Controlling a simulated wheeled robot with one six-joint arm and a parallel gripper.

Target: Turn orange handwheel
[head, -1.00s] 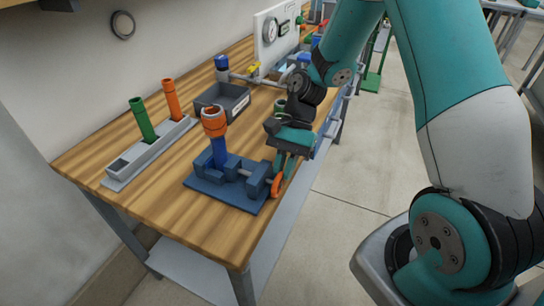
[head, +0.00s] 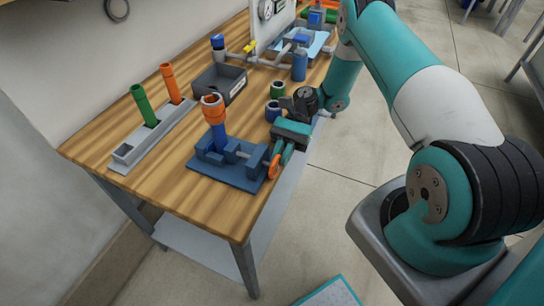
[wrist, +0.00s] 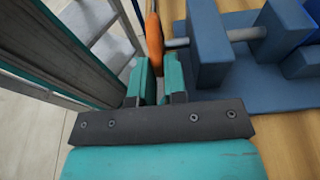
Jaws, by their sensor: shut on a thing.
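The orange handwheel (head: 274,166) sits on the end of the screw of a blue vise (head: 222,175), near the table's front edge. In the wrist view the handwheel (wrist: 154,38) shows edge-on at the fingertips, left of the vise's blue jaw blocks (wrist: 208,42). My gripper (head: 284,154) is shut on the rim of the handwheel; the wrist view shows its teal fingers (wrist: 159,82) on either side of the rim. A blue pipe with an orange collar (head: 213,108) stands upright in the vise. Part of the rim is hidden by the fingers.
A grey rack (head: 152,140) holds a green tube (head: 143,104) and an orange tube (head: 170,84). A dark grey bin (head: 220,83) stands behind the vise. Blue and green cylinders stand beside my wrist. Open floor lies right of the wooden table (head: 190,205).

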